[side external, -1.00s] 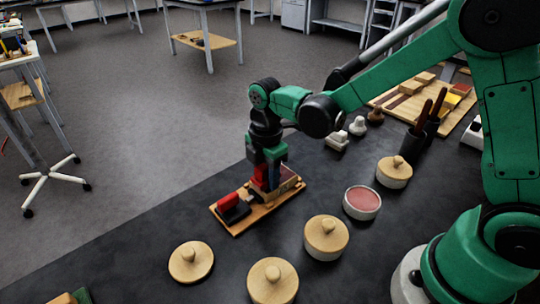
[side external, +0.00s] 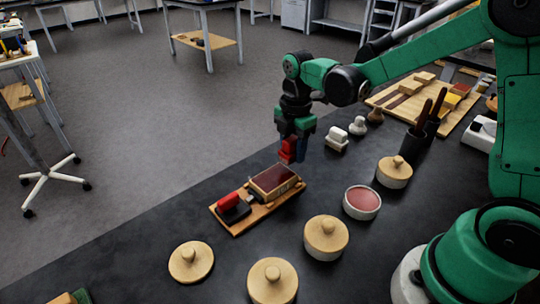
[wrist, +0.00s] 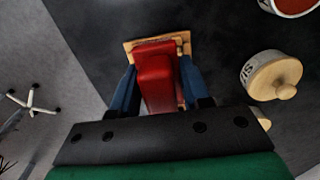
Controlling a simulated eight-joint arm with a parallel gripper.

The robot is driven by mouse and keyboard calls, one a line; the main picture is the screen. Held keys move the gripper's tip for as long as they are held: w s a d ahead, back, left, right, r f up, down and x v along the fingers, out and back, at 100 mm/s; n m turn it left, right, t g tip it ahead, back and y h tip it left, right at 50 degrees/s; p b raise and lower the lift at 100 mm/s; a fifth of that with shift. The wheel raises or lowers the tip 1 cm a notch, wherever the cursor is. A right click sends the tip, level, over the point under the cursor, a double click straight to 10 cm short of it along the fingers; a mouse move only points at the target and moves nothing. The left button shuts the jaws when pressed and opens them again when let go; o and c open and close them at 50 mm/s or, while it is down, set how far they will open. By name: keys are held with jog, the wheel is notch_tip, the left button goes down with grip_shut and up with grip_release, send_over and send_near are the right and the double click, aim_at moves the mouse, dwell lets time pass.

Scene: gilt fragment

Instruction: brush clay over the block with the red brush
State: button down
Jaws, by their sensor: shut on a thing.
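My gripper (side external: 293,150) has blue fingers and is shut on a red-handled tool, which I take for the red brush (side external: 287,149). It holds the brush in the air, clear of the block and beyond its upper right end. The block (side external: 273,180) has a dark red top and pale sides, and lies on a wooden board (side external: 241,228). In the wrist view the red brush (wrist: 156,80) fills the space between the fingers and hides much of what is behind it. An open white dish of pinkish red clay (side external: 362,201) stands to the right of the board.
A second red-handled tool with a black base (side external: 232,208) sits on the board's left end. Several wooden-lidded pots, one at the front (side external: 326,238), stand on the dark table. A loose-looking wooden lid (side external: 191,261) is at front left. A black holder (side external: 414,143) stands farther back.

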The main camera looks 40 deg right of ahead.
jog(key=shift+r, duration=2.7)
